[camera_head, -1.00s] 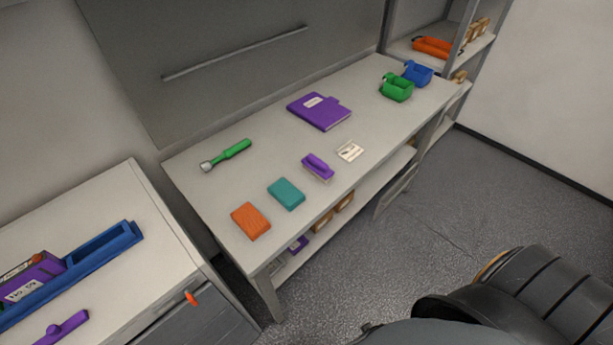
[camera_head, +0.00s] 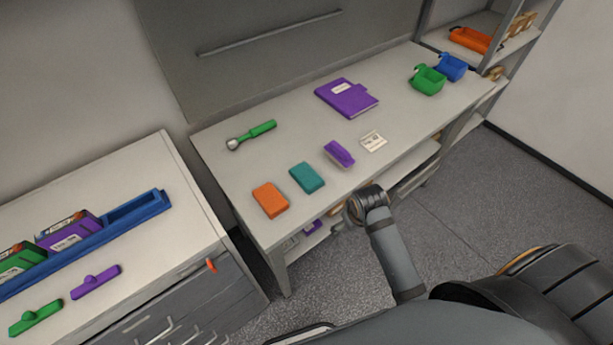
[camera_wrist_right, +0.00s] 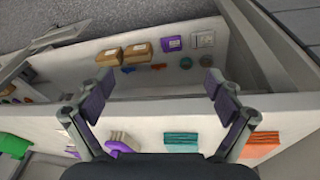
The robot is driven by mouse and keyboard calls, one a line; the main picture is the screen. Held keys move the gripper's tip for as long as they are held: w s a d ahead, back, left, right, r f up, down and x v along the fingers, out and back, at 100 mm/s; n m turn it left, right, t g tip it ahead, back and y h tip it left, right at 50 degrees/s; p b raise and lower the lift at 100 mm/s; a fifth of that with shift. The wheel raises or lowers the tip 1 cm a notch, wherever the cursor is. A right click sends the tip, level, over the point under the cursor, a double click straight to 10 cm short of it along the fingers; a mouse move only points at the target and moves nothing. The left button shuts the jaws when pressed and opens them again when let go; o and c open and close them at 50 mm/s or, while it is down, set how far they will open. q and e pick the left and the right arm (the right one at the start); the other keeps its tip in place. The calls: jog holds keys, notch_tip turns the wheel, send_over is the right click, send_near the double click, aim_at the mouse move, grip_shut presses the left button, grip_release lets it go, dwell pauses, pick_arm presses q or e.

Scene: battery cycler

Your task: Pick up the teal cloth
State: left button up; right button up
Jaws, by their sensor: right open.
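The teal cloth (camera_head: 307,177) lies flat on the grey bench top, between an orange cloth (camera_head: 270,200) and a purple brush (camera_head: 339,153). It also shows in the right wrist view (camera_wrist_right: 181,140), partly cut off by the gripper body. My right arm reaches up to the bench's front edge in the head view, right of the teal cloth; its fingers are not clear there. In the right wrist view my right gripper (camera_wrist_right: 160,95) is open and empty, its fingers spread apart in front of the bench edge and not touching the cloth. My left gripper is not in view.
A green-handled tool (camera_head: 253,135), a purple folder (camera_head: 346,97), a label card (camera_head: 373,141) and green (camera_head: 428,81) and blue (camera_head: 452,67) bins are on the bench. The lower shelf holds boxes (camera_wrist_right: 137,52). A cabinet with a blue tray (camera_head: 150,208) stands left.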

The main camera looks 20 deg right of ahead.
jog(key=shift+n+g+y, duration=0.3)
jog(key=shift+n+g, duration=0.1)
jog(key=shift+g, duration=0.1)
jog(key=w+r, duration=0.1)
jog(key=w, duration=0.2)
jog(key=w+a, duration=0.1)
jog(key=w, duration=0.2)
jog(key=w+r, duration=0.1)
jog(key=w, duration=0.2)
jog(key=shift+a+r, duration=0.3)
jog(key=shift+a, duration=0.05)
notch_tip(320, 180, up, 10)
jog(key=n+g, duration=0.2)
send_over(309, 177)
jog(key=f+b, duration=0.5)
jog(key=shift+s+d+f, duration=0.15)
jog(key=shift+s+f, duration=0.05)
jog(key=shift+f, duration=0.15)
jog(key=shift+r, duration=0.1)
notch_tip(309, 177, down, 2)
jog(key=b, duration=0.2)
jog(key=shift+b, duration=0.4)
jog(key=shift+a+f+p, duration=0.2)
jog(key=shift+f+p, duration=0.1)
jog(key=shift+p, duration=0.75)
jog(key=shift+w+f, duration=0.1)
jog(key=shift+f, duration=0.7)
jog(key=shift+w+f, duration=0.1)
jog(key=shift+f, duration=0.3)
jog(key=shift+c, duration=0.5)
